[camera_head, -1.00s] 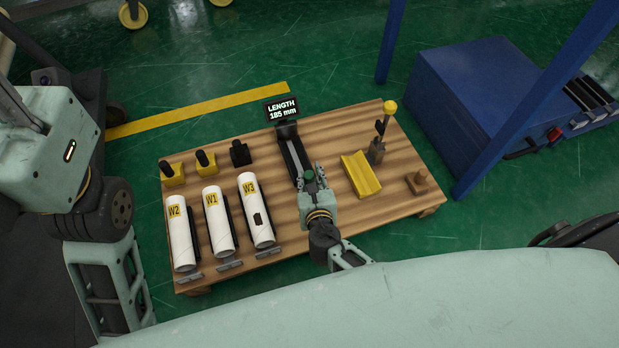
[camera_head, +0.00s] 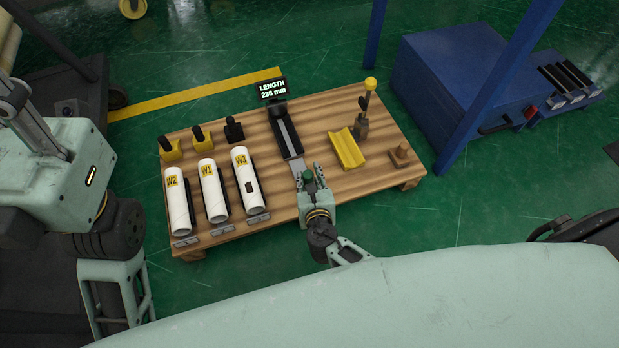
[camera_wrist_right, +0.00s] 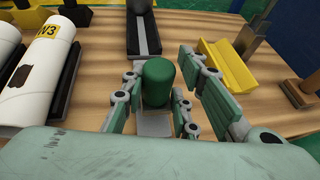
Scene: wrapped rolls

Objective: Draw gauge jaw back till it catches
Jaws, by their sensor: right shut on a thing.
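The length gauge (camera_head: 287,134) is a dark rail with a pale slide on the wooden board. Its black display (camera_head: 272,90) at the far end reads LENGTH and what looks like 286 mm. The gauge jaw's green knob (camera_head: 308,176) is at the near end of the rail. My right gripper (camera_head: 307,170) is shut on this knob, with fingers on both sides. In the right wrist view the green knob (camera_wrist_right: 159,82) stands upright between the fingers, over a pale metal strip (camera_wrist_right: 154,123). Whether a catch has engaged cannot be seen. My left gripper is out of view.
White rolls W2 (camera_head: 179,208), W1 (camera_head: 212,192) and W3 (camera_head: 245,178) lie left of the gauge. A yellow trough (camera_head: 346,149), a yellow-knobbed lever (camera_head: 363,120) and a wooden peg block (camera_head: 401,155) stand to its right. A blue cabinet (camera_head: 450,80) is beyond.

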